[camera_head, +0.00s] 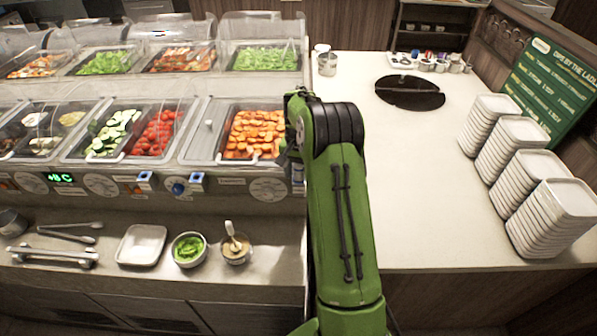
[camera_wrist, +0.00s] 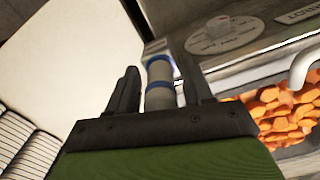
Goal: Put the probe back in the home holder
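A pale grey cylinder with blue bands, which looks like the probe, stands between my fingers in the wrist view (camera_wrist: 160,97). Part of it shows just below my gripper in the head view (camera_head: 298,174). My gripper (camera_wrist: 158,80) has a finger on each side of it; narrow dark gaps seem to show, and I cannot tell whether the fingers touch it. My gripper is at the right end of the counter's control panel, beside the carrot well. I cannot tell which is home.
The carrot well (camera_head: 254,134) is left of my gripper. A tray (camera_head: 142,245), a green-filled bowl (camera_head: 188,249) and a sauce bowl with a spoon (camera_head: 236,248) stand on the lower shelf.

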